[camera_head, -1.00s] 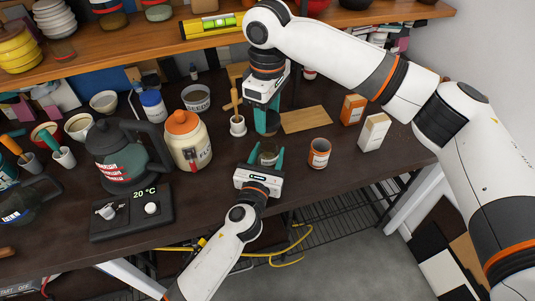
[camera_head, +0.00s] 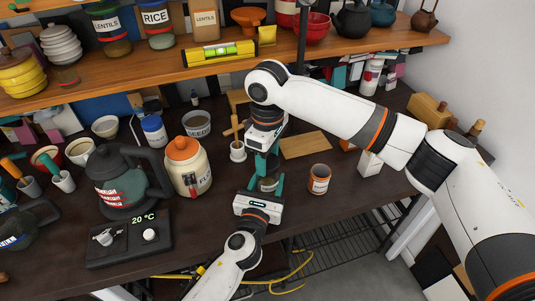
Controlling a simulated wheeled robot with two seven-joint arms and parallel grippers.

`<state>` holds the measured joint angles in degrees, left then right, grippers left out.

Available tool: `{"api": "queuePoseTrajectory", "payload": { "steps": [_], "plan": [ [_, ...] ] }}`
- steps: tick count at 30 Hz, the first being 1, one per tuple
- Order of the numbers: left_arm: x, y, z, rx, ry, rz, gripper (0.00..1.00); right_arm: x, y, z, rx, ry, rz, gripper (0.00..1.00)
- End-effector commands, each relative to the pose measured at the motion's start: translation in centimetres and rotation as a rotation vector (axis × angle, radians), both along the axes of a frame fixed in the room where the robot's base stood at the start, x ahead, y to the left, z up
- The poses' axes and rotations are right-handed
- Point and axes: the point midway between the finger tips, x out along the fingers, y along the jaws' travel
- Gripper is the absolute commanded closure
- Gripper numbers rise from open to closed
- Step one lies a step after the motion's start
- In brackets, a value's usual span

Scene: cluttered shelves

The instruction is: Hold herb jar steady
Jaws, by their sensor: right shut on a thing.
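The small herb jar (camera_head: 268,184) stands on the dark table in the middle, partly hidden between teal fingers. My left gripper (camera_head: 266,184) reaches up from below, with one finger on each side of the jar; whether they press on it I cannot tell. My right gripper (camera_head: 264,164) comes down from above, shut at the top of the jar. Its fingers overlap the jar's upper part, so the exact contact is hidden.
A white mortar (camera_head: 238,152) is close to my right gripper.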

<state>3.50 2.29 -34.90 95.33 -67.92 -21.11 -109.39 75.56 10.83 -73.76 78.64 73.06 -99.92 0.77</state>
Motion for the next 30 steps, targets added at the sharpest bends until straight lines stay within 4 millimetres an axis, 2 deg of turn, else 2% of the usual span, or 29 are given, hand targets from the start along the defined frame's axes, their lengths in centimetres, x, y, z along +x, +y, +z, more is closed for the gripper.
{"api": "queuePoseTrajectory", "payload": {
  "steps": [7, 30],
  "plan": [
    [0.0, 0.0, 0.0, 0.000, 0.000, 0.000, 0.90, 0.0, 0.0, -1.4, 0.000, 0.001, 0.000, 0.70],
    [0.0, 0.0, 0.0, 0.000, 0.000, 0.000, 0.90, 0.0, 0.0, -1.9, 0.000, 0.001, 0.001, 0.70]
  ]
}}
